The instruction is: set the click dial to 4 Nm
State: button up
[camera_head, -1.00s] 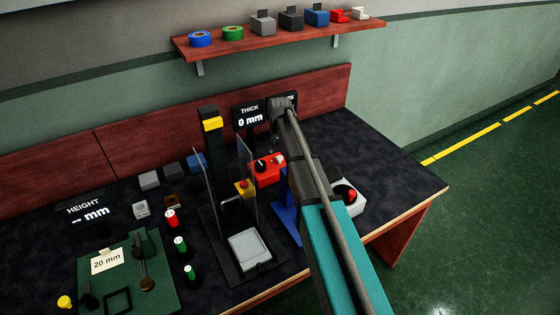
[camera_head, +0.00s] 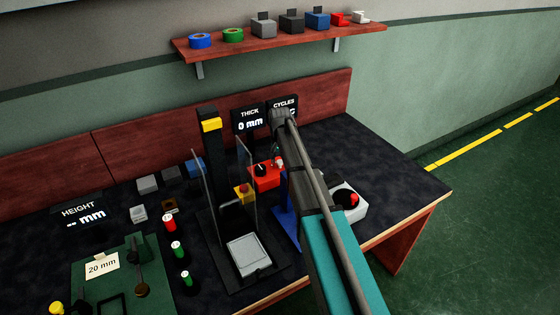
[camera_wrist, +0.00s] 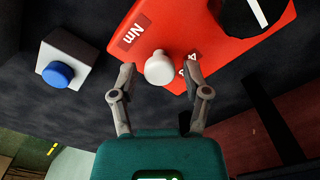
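The red box (camera_wrist: 208,28) fills the top of the wrist view and also shows on the bench in the head view (camera_head: 257,183). It carries a pale round knob (camera_wrist: 158,68), with an "Nm" label beside it and another label partly hidden by the right finger. A black dial (camera_wrist: 256,10) with a white pointer line sits further right on the box, partly cut off. My gripper (camera_wrist: 159,72) is open, with one finger on each side of the pale knob and visible gaps between. Which number the pale knob points to cannot be read.
A pale block with a blue button (camera_wrist: 57,75) stands left of the box in the wrist view. In the head view, a press stand with clear guards (camera_head: 212,155) is left of the box. A white box with a red button (camera_head: 347,200) is right.

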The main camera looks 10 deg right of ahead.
grip_shut()
jog(key=shift+n, duration=0.4)
jog(key=n, duration=0.8)
jog(key=shift+n, duration=0.4)
jog(key=n, duration=0.4)
jog(key=shift+n, duration=2.2)
